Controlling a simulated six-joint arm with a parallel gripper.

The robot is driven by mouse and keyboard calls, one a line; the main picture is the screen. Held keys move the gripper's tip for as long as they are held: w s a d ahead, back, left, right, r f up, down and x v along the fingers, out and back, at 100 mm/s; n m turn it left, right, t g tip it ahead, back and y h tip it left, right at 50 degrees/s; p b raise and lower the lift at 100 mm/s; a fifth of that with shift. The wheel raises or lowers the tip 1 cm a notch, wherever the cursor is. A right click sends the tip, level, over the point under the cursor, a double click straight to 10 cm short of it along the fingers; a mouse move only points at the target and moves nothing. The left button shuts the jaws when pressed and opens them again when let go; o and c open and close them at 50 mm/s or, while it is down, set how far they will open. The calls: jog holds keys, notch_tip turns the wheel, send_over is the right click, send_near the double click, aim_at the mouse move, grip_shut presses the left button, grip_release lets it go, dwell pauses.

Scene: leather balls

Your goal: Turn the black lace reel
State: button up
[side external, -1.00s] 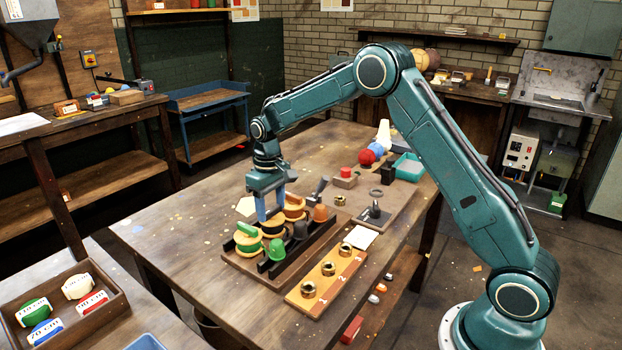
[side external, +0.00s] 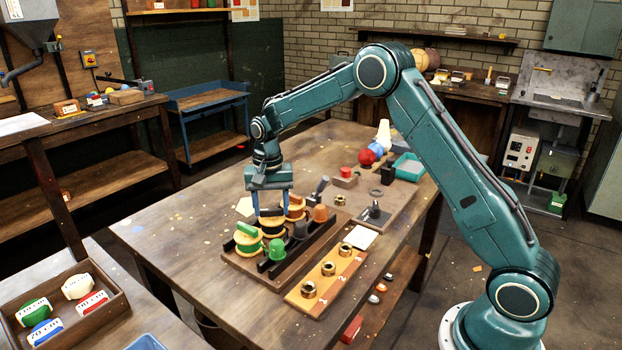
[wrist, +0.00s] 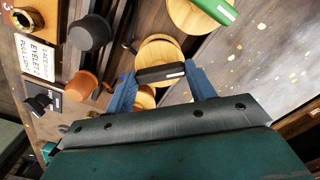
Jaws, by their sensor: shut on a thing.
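The black lace reel (side external: 271,228) is the middle of three wooden reels in a rack, between the green-handled reel (side external: 247,239) and the orange-brown one (side external: 296,207). My gripper (side external: 271,213) is above it, pointing down. In the wrist view my gripper (wrist: 163,80) has its blue fingers at the two ends of the reel's black bar handle (wrist: 160,73), shut on it. The handle carries a small white label. Pale wood of the reel's top (wrist: 158,50) shows around it. The reel's lower part is mostly hidden in the side view.
A numbered board (side external: 327,277) with brass nuts lies in front. The table's left part is clear.

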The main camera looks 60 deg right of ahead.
aim_at(271, 209)
jog(key=shift+r+m, duration=0.1)
jog(key=shift+m, duration=0.4)
jog(key=o, duration=1)
jog(key=shift+r, duration=6.9)
jog(key=shift+r, duration=0.1)
